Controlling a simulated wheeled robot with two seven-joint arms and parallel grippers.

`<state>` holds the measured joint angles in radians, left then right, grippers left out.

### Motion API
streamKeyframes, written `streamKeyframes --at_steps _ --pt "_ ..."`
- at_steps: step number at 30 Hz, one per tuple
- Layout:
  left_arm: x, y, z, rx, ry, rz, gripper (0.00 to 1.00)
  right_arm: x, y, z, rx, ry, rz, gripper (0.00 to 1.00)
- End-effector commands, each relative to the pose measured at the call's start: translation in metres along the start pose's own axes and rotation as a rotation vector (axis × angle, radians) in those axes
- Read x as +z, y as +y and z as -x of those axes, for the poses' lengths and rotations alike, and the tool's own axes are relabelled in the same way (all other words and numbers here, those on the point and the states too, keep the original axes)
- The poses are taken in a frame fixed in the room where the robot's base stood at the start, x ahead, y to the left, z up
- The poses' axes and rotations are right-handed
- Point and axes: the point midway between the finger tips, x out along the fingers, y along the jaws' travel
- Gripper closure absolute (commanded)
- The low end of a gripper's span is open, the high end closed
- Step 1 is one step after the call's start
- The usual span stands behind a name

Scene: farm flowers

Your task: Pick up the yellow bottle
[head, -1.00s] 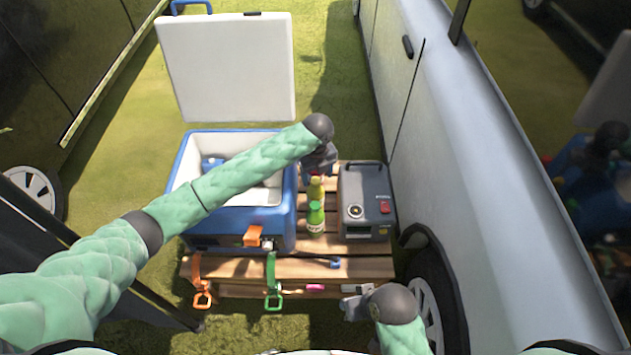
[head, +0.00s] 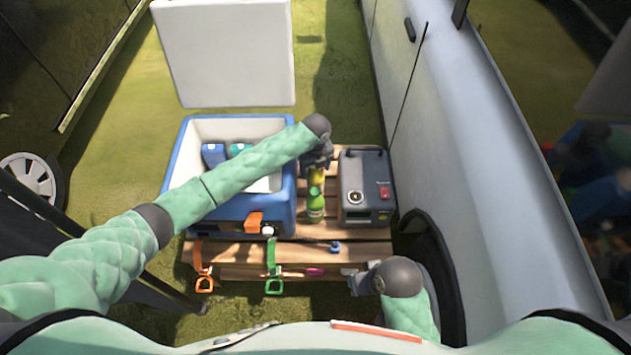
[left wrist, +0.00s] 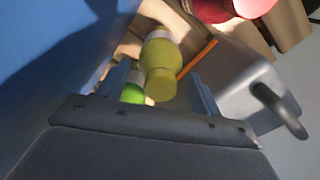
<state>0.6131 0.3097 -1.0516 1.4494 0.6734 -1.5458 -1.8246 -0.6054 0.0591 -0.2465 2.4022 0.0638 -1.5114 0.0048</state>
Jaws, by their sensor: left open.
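The yellow bottle (head: 316,176) stands on the wooden crate table, behind a green bottle (head: 315,206). In the head view its top is partly covered by my left gripper (head: 318,160). In the left wrist view the yellow bottle (left wrist: 160,62) lies between the two fingers of my left gripper (left wrist: 162,92), which are open with gaps on both sides. Part of the green bottle (left wrist: 132,94) shows near the left finger. My right gripper (head: 362,284) is low at the table's front right; its jaws are too small to read.
A blue cooler (head: 285,210) with its white lid (head: 225,50) open stands left of the bottles. A grey power box (head: 367,190) stands close on the right. A red object (left wrist: 222,8) shows at the top of the wrist view. A vehicle (head: 480,150) borders the right side.

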Motion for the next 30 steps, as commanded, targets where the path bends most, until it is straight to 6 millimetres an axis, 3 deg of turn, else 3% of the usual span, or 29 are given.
streamKeyframes --at_steps 8,18,30 --pt "0.0001 -0.0002 -0.0022 0.0 -0.001 0.0 0.36 0.0007 0.0004 0.0011 0.001 -0.002 0.0 0.64" --pt "0.0001 -0.0001 -0.0022 0.0 -0.001 0.0 1.0 0.0006 0.0005 0.0002 0.001 -0.002 0.0 0.64" --pt "0.0009 -0.0005 0.0047 -0.002 -0.002 0.0 1.0 -0.0007 0.0007 -0.0015 0.0 0.002 -0.001 0.64"
